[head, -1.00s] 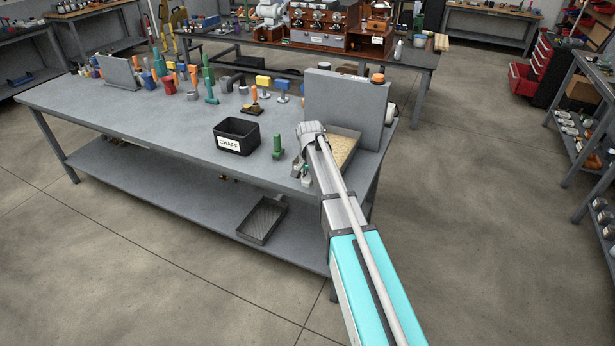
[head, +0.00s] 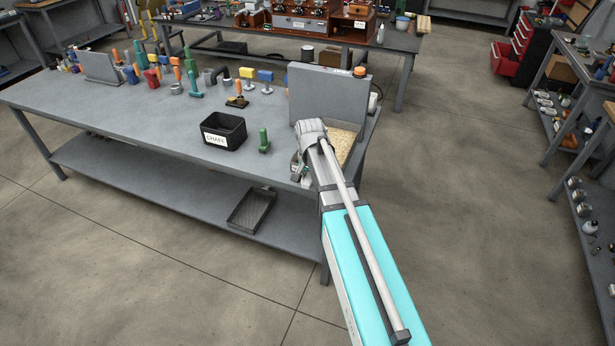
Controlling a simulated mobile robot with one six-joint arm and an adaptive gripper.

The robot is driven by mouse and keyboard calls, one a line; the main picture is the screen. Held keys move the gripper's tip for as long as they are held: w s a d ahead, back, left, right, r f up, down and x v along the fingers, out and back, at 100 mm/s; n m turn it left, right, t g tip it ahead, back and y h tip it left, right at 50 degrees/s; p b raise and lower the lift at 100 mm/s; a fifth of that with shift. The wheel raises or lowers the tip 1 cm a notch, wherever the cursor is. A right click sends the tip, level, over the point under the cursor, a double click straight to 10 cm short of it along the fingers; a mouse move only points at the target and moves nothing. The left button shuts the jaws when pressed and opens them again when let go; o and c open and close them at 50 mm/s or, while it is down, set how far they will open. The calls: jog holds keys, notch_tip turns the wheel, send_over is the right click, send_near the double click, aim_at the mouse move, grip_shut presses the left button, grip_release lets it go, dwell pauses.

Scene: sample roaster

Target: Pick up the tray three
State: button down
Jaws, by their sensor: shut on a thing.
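A tray (head: 343,142) with a pale tan, grainy fill is at the right end of the grey bench, in front of an upright grey panel. My gripper (head: 300,172) is at the near left edge of this tray. The wrist covers much of the tray and of the fingers, so the grip itself is mostly hidden. The gripper appears shut on the tray's near edge. I cannot read any number on it. Another dark, empty-looking tray (head: 252,210) lies on the bench's lower shelf.
A black bin marked CHAFF (head: 223,131) and a green-handled tool (head: 264,141) stand left of my gripper. The upright grey panel (head: 325,95) with an orange knob is just behind the tray. Several coloured tools line the bench's back. Open floor (head: 450,200) lies to the right.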

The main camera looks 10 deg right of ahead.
dwell(0.7)
jog(key=s+a, duration=0.9)
jog(key=s, duration=0.4)
jog(key=shift+a+r, duration=0.15)
jog(key=shift+a, duration=0.05)
dwell(1.6)
jog(key=shift+s+a+r+p, duration=0.6)
jog(key=shift+s+r+p, duration=0.2)
jog(key=shift+r+p, duration=0.15)
jog(key=shift+s+a+r+p, duration=0.55)
jog(key=shift+s+r+p, duration=0.25)
jog(key=shift+r+p, duration=0.1)
jog(key=shift+a+f, duration=0.1)
jog(key=shift+a, duration=0.05)
